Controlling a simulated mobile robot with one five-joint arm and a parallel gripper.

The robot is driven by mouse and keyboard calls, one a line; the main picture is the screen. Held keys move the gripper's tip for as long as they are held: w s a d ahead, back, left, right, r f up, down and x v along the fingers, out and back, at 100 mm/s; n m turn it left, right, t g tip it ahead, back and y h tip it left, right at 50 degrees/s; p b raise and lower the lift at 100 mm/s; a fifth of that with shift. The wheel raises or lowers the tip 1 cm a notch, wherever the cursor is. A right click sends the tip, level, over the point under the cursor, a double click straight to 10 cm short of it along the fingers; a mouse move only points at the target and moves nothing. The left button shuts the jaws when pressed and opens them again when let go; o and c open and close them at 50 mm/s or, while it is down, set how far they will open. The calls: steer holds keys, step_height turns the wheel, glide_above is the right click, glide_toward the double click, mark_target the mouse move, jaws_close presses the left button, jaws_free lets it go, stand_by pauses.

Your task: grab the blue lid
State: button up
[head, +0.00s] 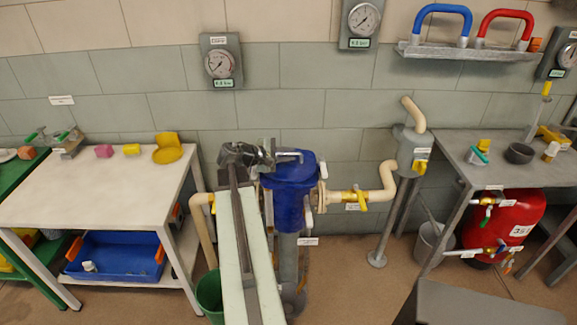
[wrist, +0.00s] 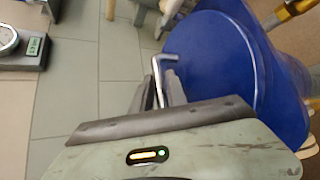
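The blue lid (head: 290,168) sits on top of a blue upright vessel in the middle of the head view. It fills the right of the wrist view as a broad blue disc (wrist: 215,75). A bent metal handle (head: 290,155) stands on the lid; it also shows in the wrist view (wrist: 157,75). My gripper (head: 268,155) is at the left end of the handle. In the wrist view my gripper's dark fingers (wrist: 160,88) lie on either side of one handle rod, seemingly with a small gap. Whether they touch it is hard to see.
A white table (head: 95,190) with small coloured things stands at left. Yellow-handled pipework (head: 362,197) adjoins the vessel on the right. A grey bench (head: 500,165) and a red tank (head: 505,225) stand further right. A green bucket (head: 209,295) is on the floor, beside my arm.

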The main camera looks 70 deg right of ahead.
jaws_close()
stand_by(1.3)
